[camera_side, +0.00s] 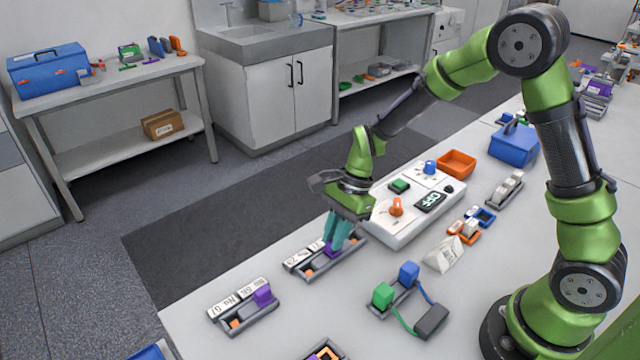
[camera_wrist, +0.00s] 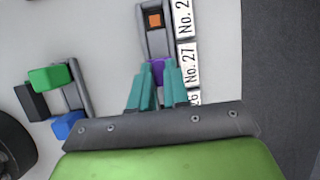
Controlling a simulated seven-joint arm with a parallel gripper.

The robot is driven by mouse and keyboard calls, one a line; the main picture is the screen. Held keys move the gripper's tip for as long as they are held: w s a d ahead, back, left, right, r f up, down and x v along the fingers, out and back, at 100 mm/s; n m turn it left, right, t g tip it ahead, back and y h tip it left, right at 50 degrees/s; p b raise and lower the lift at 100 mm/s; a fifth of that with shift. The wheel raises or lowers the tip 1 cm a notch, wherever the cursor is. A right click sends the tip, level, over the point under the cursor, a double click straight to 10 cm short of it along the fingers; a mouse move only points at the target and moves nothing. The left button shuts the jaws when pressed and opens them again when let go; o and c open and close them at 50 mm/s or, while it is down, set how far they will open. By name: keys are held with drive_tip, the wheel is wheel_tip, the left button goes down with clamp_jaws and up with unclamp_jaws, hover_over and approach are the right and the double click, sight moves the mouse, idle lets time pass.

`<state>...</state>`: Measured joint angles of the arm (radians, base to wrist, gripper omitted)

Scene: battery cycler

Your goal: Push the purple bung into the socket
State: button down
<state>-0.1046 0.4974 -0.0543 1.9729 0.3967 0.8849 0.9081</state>
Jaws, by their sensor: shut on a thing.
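My gripper (camera_side: 338,236) points down over a grey labelled rack (camera_side: 322,271), with its teal fingers shut on a purple bung (camera_side: 331,251). In the wrist view the purple bung (camera_wrist: 157,71) shows between the fingertips (camera_wrist: 157,84), over the rack's channel. An orange square (camera_wrist: 154,20) lies at the rack's far end in that view, apart from the bung. The fingers and the bung hide what is under them, so I cannot tell how deep the bung sits or which opening is the socket.
A second rack (camera_side: 243,312) holds another purple block (camera_side: 263,295). A white control box (camera_side: 412,205) with knobs stands just behind my gripper. Green (camera_side: 383,295) and blue (camera_side: 409,273) blocks with cables lie to the right.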

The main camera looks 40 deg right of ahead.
drive_tip(key=shift+f, duration=0.2)
idle(0.3)
drive_tip(key=c, duration=1)
unclamp_jaws()
drive_tip(key=shift+c, duration=0.2)
